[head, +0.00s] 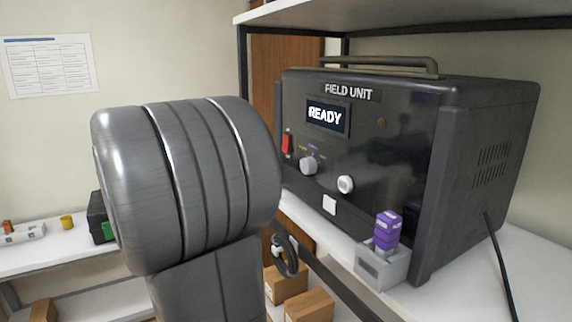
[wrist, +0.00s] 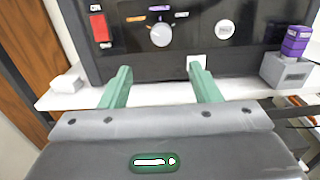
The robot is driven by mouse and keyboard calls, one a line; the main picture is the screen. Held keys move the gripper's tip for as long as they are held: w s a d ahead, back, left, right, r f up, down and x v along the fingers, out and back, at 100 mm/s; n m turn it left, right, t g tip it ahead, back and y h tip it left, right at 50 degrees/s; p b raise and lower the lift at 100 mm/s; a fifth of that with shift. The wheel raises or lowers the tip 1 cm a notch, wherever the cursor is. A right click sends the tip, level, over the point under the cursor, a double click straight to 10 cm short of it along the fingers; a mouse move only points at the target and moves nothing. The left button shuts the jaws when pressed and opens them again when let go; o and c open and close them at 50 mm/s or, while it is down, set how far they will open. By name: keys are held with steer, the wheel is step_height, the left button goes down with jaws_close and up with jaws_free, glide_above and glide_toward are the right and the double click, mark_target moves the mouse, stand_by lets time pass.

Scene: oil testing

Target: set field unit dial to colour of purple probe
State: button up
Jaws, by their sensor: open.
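The black field unit (head: 400,150) stands on a white shelf at the right in the head view, its screen (head: 325,116) reading READY. Its grey dial (head: 308,165) is below the screen and also shows in the wrist view (wrist: 161,36). Small orange, purple and pale labels arc above the dial; I cannot tell which one it points to. The purple probe (head: 387,232) stands upright in a grey holder (head: 384,267) at the unit's front right corner. My gripper (wrist: 161,68) is open and empty, below and apart from the dial; my arm hides it in the head view.
A red switch (wrist: 100,28) is left of the dial and a round white knob (wrist: 224,29) right of it. A white square (wrist: 196,61) is low on the panel. Cardboard boxes (head: 309,304) lie below the shelf. Another white shelf (head: 60,250) is at the left.

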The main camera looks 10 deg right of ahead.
mark_target(304, 168)
steer(key=p+x, duration=0.2)
steer(key=x, duration=1.1)
steer(key=shift+s+d+p, duration=0.1)
steer(key=shift+d+p, duration=0.15)
steer(key=shift+p, duration=0.1)
steer(key=c, duration=1)
